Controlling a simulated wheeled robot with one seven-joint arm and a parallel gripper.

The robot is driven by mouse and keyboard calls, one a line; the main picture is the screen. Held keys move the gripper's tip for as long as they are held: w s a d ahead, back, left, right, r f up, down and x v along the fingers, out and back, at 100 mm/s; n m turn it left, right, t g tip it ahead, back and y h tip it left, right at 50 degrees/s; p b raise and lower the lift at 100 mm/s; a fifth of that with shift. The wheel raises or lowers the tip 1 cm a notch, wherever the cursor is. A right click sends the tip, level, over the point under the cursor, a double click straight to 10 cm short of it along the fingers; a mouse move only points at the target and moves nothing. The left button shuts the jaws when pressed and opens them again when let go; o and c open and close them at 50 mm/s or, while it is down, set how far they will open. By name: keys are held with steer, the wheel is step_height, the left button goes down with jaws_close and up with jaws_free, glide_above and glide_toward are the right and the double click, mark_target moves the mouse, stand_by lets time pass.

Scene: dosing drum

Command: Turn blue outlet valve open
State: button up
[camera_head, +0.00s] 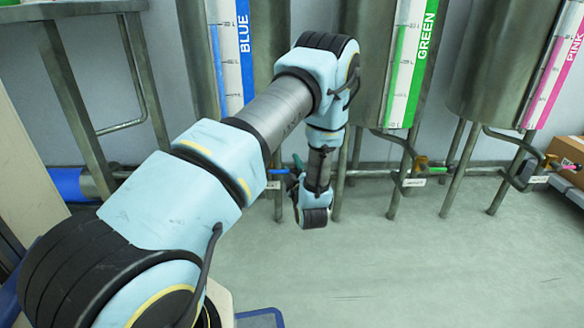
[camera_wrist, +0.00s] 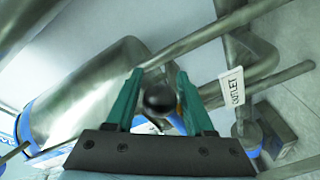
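The blue outlet valve handle (camera_head: 280,171) shows in the head view as a short blue bar on the pipe below the blue-marked drum. My gripper (camera_head: 296,168) is low beside it, just to its right; the arm partly hides this area. In the wrist view my gripper (camera_wrist: 160,74) has two teal fingers standing apart. A dark round end (camera_wrist: 158,101) lies between them in the picture; I cannot tell whether it is part of the valve or whether the fingers touch it. A white OUTLET label (camera_wrist: 232,88) hangs on a pipe to the right.
The blue-marked drum's scale (camera_head: 233,50) is behind my arm. Green (camera_head: 410,60) and pink (camera_head: 557,65) scales mark the drums to the right, with pipes and legs below. A cardboard box (camera_head: 567,149) is at far right.

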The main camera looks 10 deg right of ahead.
jaws_close()
stand_by(1.1)
